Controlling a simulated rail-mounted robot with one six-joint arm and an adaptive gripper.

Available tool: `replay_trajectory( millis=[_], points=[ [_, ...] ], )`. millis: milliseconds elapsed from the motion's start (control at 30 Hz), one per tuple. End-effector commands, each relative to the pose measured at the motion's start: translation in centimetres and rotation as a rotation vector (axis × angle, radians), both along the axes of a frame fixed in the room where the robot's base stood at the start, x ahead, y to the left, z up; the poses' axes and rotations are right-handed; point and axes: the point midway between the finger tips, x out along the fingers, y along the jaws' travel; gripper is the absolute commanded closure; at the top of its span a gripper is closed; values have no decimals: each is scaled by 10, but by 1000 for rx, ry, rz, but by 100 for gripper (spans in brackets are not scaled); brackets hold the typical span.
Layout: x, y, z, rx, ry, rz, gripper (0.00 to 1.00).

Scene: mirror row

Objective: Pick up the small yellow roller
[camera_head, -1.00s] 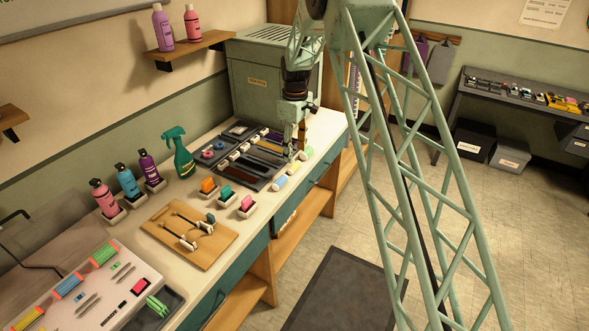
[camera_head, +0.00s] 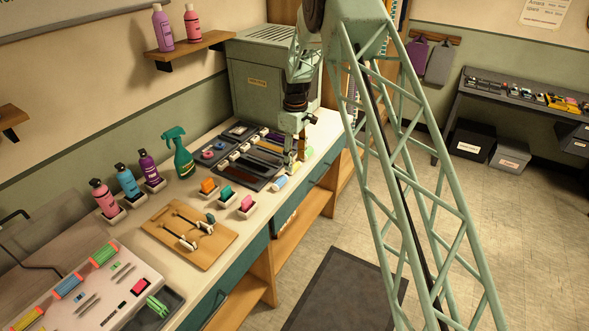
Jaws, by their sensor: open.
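A row of short pale rollers lies along the front edge of the counter, beside a dark tray. A small yellowish roller (camera_head: 295,169) is right at my gripper's fingertips and is partly hidden by them. My gripper (camera_head: 291,164) points down over it and is open. Whether the fingers straddle the roller or touch it cannot be told at this size.
A bluish-white roller (camera_head: 280,183) lies just in front of my gripper. The dark compartment tray (camera_head: 262,184) is to its left. A green spray bottle (camera_head: 178,153), small coloured blocks in holders and a wooden board (camera_head: 205,253) stand nearer. A grey-green cabinet (camera_head: 262,88) stands behind.

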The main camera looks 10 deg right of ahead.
Motion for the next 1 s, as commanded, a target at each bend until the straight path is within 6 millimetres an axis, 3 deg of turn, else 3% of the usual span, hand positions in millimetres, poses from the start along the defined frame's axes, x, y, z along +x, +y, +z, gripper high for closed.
replay_trajectory(
  millis=[233,833,1000],
  points=[
    [0,0,-19,0,0,0,50],
    [0,0,-20,0,0,0,50],
    [0,0,-20,0,0,0,64]
  ],
)
